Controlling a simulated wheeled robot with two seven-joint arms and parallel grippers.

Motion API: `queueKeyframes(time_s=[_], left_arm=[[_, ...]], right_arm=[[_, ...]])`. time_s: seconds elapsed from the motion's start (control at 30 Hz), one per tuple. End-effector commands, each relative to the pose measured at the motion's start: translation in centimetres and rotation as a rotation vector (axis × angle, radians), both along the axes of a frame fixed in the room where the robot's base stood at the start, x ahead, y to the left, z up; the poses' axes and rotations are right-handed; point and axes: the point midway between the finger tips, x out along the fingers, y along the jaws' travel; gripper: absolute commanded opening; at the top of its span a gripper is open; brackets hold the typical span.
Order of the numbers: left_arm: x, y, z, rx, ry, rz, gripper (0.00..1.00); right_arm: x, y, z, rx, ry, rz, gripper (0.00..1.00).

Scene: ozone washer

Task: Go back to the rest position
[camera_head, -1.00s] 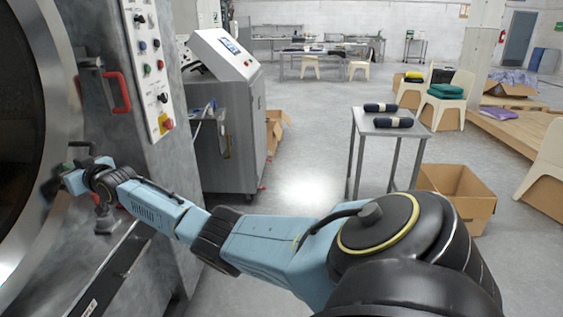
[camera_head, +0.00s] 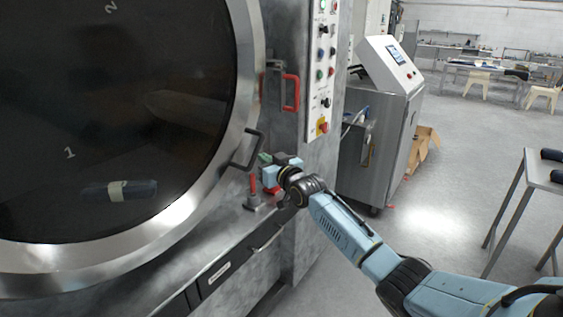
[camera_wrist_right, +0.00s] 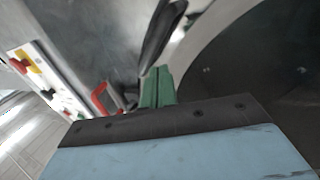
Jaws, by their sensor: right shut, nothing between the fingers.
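My right gripper (camera_head: 265,160) is shut and empty. It is in front of the washer's steel front, just right of and below the black door handle (camera_head: 247,150). In the right wrist view its green fingers (camera_wrist_right: 157,88) are together, close to a dark bar that looks like the handle; I cannot tell whether they touch. The round washer door (camera_head: 232,120) with dark glass fills the left and looks shut. A dark rolled bundle with a pale band (camera_head: 118,190) shows through the glass. My left gripper is not in view.
A red handle (camera_head: 291,92) and a control panel (camera_head: 325,70) are on the washer above my gripper. A red-handled lever (camera_head: 253,190) stands just below it. A grey console cabinet (camera_head: 385,125) is to the right. A table (camera_head: 545,172) stands farther right. The floor between is open.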

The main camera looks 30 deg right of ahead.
Motion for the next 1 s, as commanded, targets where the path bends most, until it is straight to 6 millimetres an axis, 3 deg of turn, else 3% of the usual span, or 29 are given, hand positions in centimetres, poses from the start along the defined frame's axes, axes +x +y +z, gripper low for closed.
queueKeyframes(time_s=[0.1,0.3,0.57,0.67,0.77,0.87,1.0], left_arm=[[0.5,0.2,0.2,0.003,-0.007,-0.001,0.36],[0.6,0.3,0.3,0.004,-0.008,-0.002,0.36],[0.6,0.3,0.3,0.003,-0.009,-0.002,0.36],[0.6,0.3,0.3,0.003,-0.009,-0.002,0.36],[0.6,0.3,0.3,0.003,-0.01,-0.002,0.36],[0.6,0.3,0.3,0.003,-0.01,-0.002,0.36],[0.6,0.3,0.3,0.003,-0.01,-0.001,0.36]], right_arm=[[-1.9,-0.8,-0.1,-0.002,0.001,0.0,0.0],[-3.9,-1.5,-0.1,0.0,0.003,0.001,0.0],[-4.6,-1.7,-0.1,0.0,0.002,0.0,0.0],[-4.6,-1.7,-0.9,0.0,0.017,-0.002,0.0],[-5.0,-1.6,-4.4,0.001,0.073,-0.011,0.0],[-6.3,-1.4,-10.5,-0.003,0.174,-0.026,0.0],[-9.8,-0.6,-20.7,-0.02,0.349,-0.044,0.0]])
